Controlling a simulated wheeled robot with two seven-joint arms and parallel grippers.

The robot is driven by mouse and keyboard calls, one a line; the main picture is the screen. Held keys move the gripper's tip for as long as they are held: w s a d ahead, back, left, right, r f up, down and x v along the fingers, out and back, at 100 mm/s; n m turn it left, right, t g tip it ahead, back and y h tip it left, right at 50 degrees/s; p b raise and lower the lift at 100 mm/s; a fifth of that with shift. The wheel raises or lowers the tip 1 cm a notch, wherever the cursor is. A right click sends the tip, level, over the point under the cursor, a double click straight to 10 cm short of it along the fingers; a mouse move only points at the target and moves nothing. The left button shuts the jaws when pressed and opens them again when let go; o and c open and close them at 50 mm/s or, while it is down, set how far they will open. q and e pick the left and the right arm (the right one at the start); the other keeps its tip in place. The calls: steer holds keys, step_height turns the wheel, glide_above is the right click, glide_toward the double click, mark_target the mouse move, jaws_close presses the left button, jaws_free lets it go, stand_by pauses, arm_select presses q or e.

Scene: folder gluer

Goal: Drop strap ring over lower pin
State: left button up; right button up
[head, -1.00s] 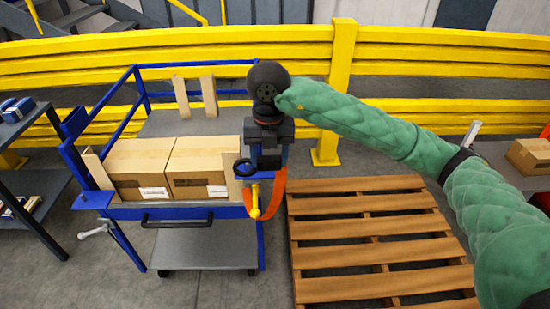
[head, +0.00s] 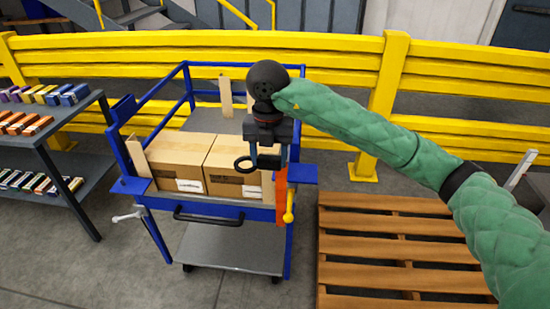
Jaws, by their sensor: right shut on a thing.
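My right gripper (head: 268,160) points down over the front right corner of the blue cart (head: 225,211). The orange strap (head: 281,195) hangs beside the gripper at the cart's right corner post. A yellow-handled part (head: 289,209) sits at that post, just right of the strap. I cannot make out a lower pin for certain; the gripper covers part of the corner. My left gripper is out of view.
Two cartons (head: 180,157) stand on the cart. A wooden pallet (head: 400,247) lies to the right, a shelf rack (head: 75,170) with small boxes stands to the left. A yellow guard rail (head: 330,67) runs behind. Grey floor is clear in front.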

steer(key=w+a+f+b, duration=0.1)
steer(key=w+a+b, duration=0.2)
steer(key=a, duration=0.8)
steer(key=shift+w+f, duration=0.35)
steer(key=shift+w, duration=0.4)
steer(key=w+a+f+b, duration=0.1)
steer(key=w+a+b, duration=0.3)
steer(key=a, duration=0.7)
steer(key=shift+w+f, duration=0.25)
steer(key=shift+f, duration=0.1)
steer(key=w+a+f+b, duration=0.1)
steer(key=w+a, duration=0.3)
steer(key=a, duration=0.7)
steer(key=shift+w+f+b, duration=0.25)
steer(key=shift+f+b, duration=0.15)
steer(key=shift+b, duration=0.15)
